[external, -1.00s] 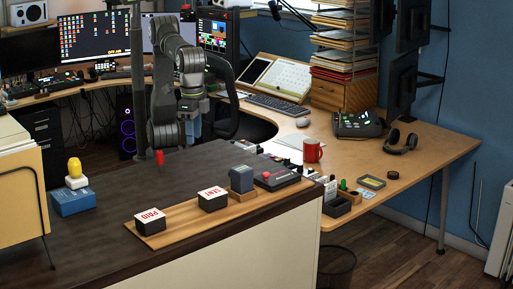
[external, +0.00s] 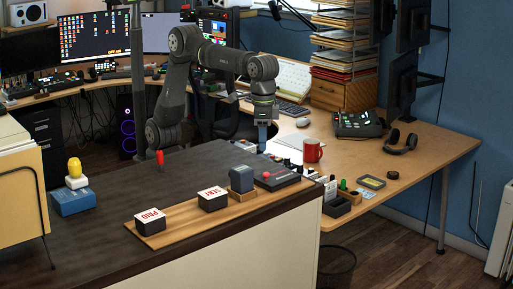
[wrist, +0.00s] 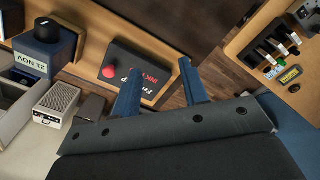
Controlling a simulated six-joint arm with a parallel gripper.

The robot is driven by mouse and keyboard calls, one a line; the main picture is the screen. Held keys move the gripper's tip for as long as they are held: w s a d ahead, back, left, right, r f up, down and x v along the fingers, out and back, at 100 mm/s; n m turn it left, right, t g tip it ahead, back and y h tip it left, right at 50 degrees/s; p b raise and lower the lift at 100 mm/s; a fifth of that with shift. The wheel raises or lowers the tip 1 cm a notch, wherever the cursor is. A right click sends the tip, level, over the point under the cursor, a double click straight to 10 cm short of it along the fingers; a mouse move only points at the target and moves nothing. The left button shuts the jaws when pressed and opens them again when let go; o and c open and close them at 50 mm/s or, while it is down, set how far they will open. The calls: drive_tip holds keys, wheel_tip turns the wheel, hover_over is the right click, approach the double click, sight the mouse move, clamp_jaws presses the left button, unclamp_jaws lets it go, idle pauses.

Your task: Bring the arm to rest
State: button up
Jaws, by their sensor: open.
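My gripper (external: 262,139) hangs pointing down in the external view, above the back right part of the dark counter (external: 105,235), beyond the dark box with a red knob (external: 272,178). In the wrist view, my gripper (wrist: 158,66) shows two blue fingers spread apart with nothing held between them. The dark box with its red knob and white lettering (wrist: 145,75) appears behind the fingers there. My arm is bent, with its elbow raised and its forearm reaching right.
A wooden board (external: 170,233) carries PAID (external: 150,221) and SENT (external: 212,199) blocks and a grey device (external: 242,179). A red mug (external: 312,151) and headphones (external: 400,142) are on the desk. A blue box (external: 73,202) stands left.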

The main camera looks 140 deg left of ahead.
drive_tip(key=w+a+f+n, duration=0.1)
drive_tip(key=a, duration=0.5)
drive_tip(key=w+a+f+n, duration=0.1)
drive_tip(key=w+a+f, duration=0.1)
drive_tip(key=a, duration=0.4)
drive_tip(key=shift+w+f, duration=0.3)
drive_tip(key=shift+a, duration=0.1)
drive_tip(key=s+d+r+m, duration=0.1)
drive_tip(key=s+d+r, duration=0.1)
drive_tip(key=d, duration=0.7)
drive_tip(key=s+d+r+m, duration=0.2)
drive_tip(key=s+d, duration=0.3)
drive_tip(key=d, duration=0.5)
drive_tip(key=shift+s+d+r, duration=0.15)
drive_tip(key=shift+s+r, duration=0.1)
drive_tip(key=shift+r, duration=0.2)
